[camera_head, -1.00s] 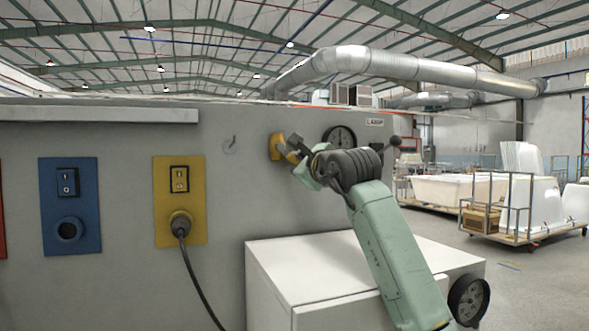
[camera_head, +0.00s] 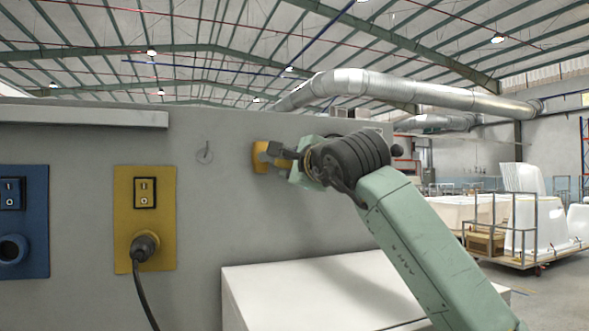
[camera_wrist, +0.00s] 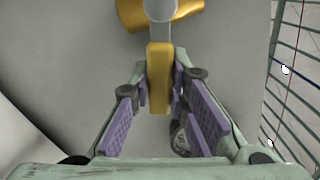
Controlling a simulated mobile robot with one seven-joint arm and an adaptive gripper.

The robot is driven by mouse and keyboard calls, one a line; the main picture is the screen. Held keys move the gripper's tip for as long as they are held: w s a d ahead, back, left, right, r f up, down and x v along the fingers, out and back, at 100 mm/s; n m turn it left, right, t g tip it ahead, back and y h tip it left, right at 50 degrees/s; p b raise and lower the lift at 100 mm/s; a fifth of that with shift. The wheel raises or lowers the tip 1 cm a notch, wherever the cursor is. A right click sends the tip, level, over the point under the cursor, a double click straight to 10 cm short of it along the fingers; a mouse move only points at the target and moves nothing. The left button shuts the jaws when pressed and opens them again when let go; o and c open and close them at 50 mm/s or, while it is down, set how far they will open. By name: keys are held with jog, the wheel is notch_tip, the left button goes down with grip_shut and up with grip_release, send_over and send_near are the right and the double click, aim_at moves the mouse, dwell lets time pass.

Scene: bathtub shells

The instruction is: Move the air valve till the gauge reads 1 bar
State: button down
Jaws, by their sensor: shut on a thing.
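The yellow air valve (camera_head: 262,158) sits on the grey wall panel, left of my arm in the head view. My gripper (camera_head: 284,154) is at the valve, its fingers shut on the valve's yellow lever. In the wrist view the lever (camera_wrist: 159,85) lies between the fingertips and points toward the palm; the yellow valve body (camera_wrist: 128,12) shows at the top edge. The pressure gauge is hidden behind my arm in the head view. A dark round edge between the fingers in the wrist view may be part of it. I cannot read it.
A white cabinet (camera_head: 310,290) stands below my arm. Carts with white tub shells (camera_head: 536,225) stand at the right.

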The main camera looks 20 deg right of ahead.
dwell(0.4)
jog(key=c, duration=1.5)
grip_release()
jog(key=s, duration=1.2)
jog(key=shift+d, duration=0.2)
